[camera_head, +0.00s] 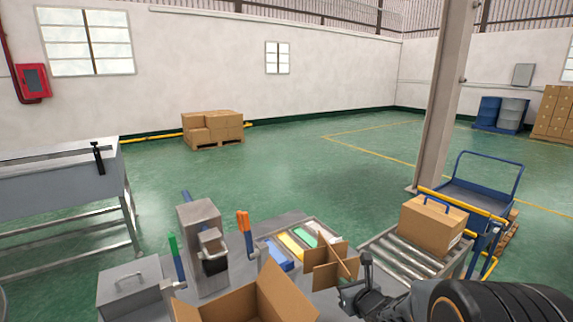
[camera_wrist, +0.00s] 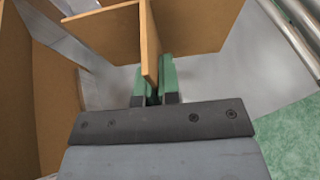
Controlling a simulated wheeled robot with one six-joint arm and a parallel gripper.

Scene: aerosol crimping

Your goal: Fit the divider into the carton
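The open brown carton (camera_head: 243,303) stands at the bottom of the head view with its flaps spread, partly cut off by the frame. The brown cardboard divider (camera_head: 322,275), made of crossed panels, is upright just right of and behind the carton. One divider panel (camera_wrist: 149,40) runs between the green fingertips of my gripper (camera_wrist: 154,88) in the wrist view, and they are closed on it. I cannot tell whether the divider touches the table. A brown cardboard wall (camera_wrist: 50,110) fills the left of the wrist view.
A tray with blue, yellow and green strips (camera_head: 291,246) lies behind the divider. A roller conveyor (camera_head: 400,258) with a closed box (camera_head: 432,226) is to the right. Grey machines with a green-handled lever (camera_head: 177,258) and an orange-handled lever (camera_head: 246,230) stand at left.

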